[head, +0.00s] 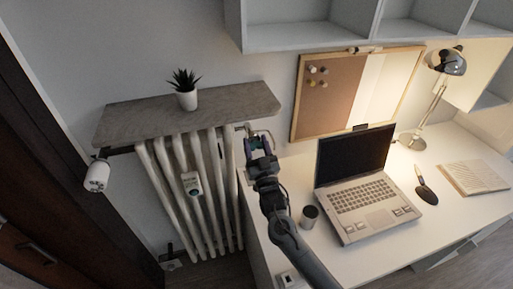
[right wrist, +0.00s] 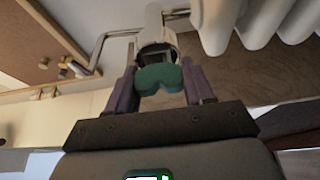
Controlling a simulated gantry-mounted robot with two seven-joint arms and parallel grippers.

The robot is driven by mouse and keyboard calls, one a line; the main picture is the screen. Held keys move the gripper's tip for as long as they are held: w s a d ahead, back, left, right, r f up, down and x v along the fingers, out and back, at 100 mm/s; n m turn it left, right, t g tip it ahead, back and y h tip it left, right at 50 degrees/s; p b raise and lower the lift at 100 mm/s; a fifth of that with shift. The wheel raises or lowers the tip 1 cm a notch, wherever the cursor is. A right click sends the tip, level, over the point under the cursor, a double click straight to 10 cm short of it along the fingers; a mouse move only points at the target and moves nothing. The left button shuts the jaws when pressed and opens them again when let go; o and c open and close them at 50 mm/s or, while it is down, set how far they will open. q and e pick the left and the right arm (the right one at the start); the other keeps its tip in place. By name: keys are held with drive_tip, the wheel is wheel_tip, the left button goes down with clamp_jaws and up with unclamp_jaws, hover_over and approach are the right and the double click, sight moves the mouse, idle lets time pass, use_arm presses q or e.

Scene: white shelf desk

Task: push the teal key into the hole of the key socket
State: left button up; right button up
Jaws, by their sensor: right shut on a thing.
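The teal key (right wrist: 158,78) is between the two fingers of my right gripper (right wrist: 160,88), which is shut on its wide grip end. The key socket (right wrist: 157,42) is a pale round fitting with a dark opening, straight beyond the key. The key's front end is at or against this opening in the right wrist view; I cannot tell how deep it sits. In the head view my right gripper (head: 259,147) is at the radiator's upper right end, and a bit of the teal key (head: 253,142) shows there. My left gripper is not in view.
The white radiator (head: 200,190) and its shelf (head: 190,112) are left of my right gripper. A bent metal pipe (right wrist: 98,50) runs beside the socket. The desk holds a laptop (head: 362,180), a dark cup (head: 309,215) and a lamp (head: 430,110). A corkboard (head: 325,97) hangs behind.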

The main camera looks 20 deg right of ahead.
drive_tip(key=o, duration=1.1)
drive_tip(key=p+v, duration=0.1)
drive_tip(key=v, duration=0.9)
drive_tip(key=shift+s+f, duration=0.15)
drive_tip(key=shift+s, duration=0.2)
